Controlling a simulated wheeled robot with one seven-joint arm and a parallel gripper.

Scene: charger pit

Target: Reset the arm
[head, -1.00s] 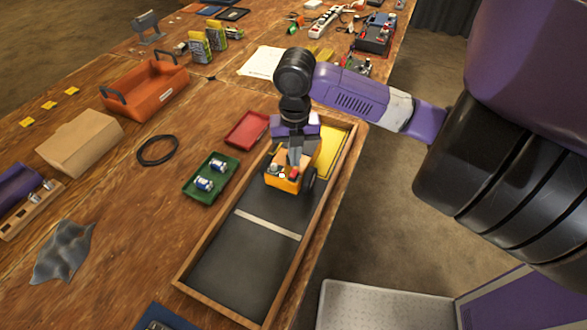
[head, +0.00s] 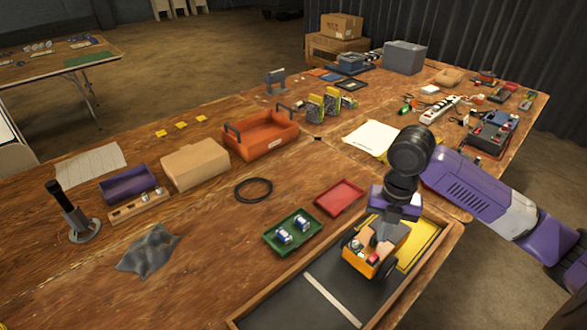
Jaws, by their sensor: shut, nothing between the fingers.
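My gripper (head: 381,238) is at the end of my purple and black arm, at the right of the head view. It points down over the small orange wheeled vehicle (head: 366,262), with its shut fingers close to the vehicle's top. I cannot tell whether they touch it. The vehicle has dark wheels and stands in a wood-rimmed tray (head: 285,297) with a dark floor, a white stripe and a yellow area (head: 420,246). My gripper hides part of the vehicle and the tray's far end.
A green tray (head: 271,246) with small cylinders and an empty red tray (head: 340,197) lie left of the wooden tray. A black cable ring (head: 253,189), an orange toolbox (head: 262,141), a cardboard box (head: 195,165) and a grey cloth (head: 148,250) are further left. A power strip (head: 440,109) lies at the back right.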

